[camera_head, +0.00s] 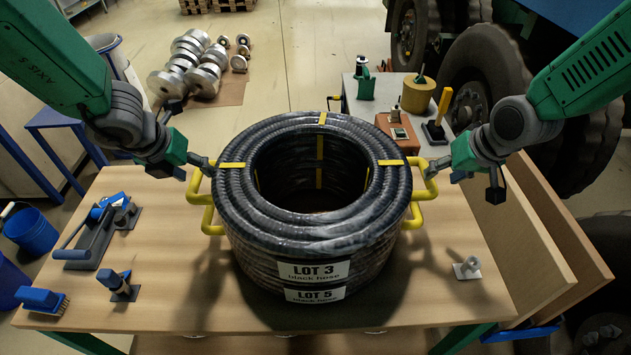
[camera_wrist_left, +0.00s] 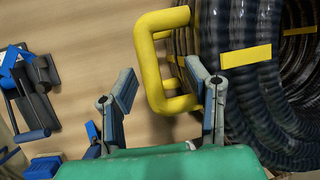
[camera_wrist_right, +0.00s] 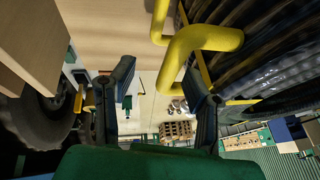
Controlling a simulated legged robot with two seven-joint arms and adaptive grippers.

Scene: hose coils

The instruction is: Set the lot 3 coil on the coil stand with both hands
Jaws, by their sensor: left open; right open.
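The lot 3 coil (camera_head: 313,270) is black hose with yellow bands, lying flat on top of the lot 5 coil (camera_head: 315,293) on the wooden table. Yellow handles stick out on both sides at two heights. My left gripper (camera_head: 203,166) is open at the upper left handle (camera_head: 195,187); in the left wrist view the handle (camera_wrist_left: 150,55) lies between or just beyond the fingers (camera_wrist_left: 165,85). My right gripper (camera_head: 432,172) is open beside the upper right handle (camera_head: 428,187); in the right wrist view the handle (camera_wrist_right: 208,38) is near the right-hand fingertip. I cannot pick out a coil stand.
Blue and grey tools (camera_head: 90,240) and a brush (camera_head: 40,300) lie on the table's left. A small grey hook piece (camera_head: 467,268) is on the right. A grey bench (camera_head: 375,90) with tools stands behind, and large wheels (camera_head: 485,75) are back right.

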